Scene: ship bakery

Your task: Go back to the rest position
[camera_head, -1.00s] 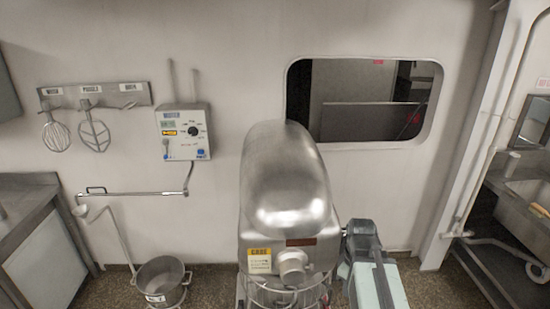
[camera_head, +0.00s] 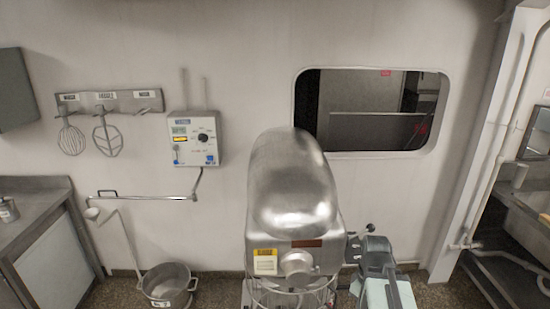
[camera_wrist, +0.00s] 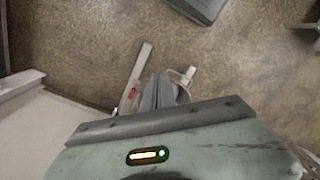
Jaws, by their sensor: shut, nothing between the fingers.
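My arm's end, dark grey with a pale green housing, shows low in the head view, just right of the steel mixer (camera_head: 292,185). In the wrist view my gripper (camera_wrist: 160,80) has its dark grey fingers together, with nothing between them. It points over the speckled floor (camera_wrist: 235,70). The mixer has a rounded head with a yellow label on its front. A lever with a dark knob (camera_head: 369,228) sticks up beside its right side, just above my arm. I cannot tell whether my arm touches the mixer.
A steel pot (camera_head: 168,286) stands on the floor at the left, near a counter (camera_head: 35,208). A window (camera_head: 375,110) is behind the mixer. A frame post (camera_head: 490,150) stands at the right.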

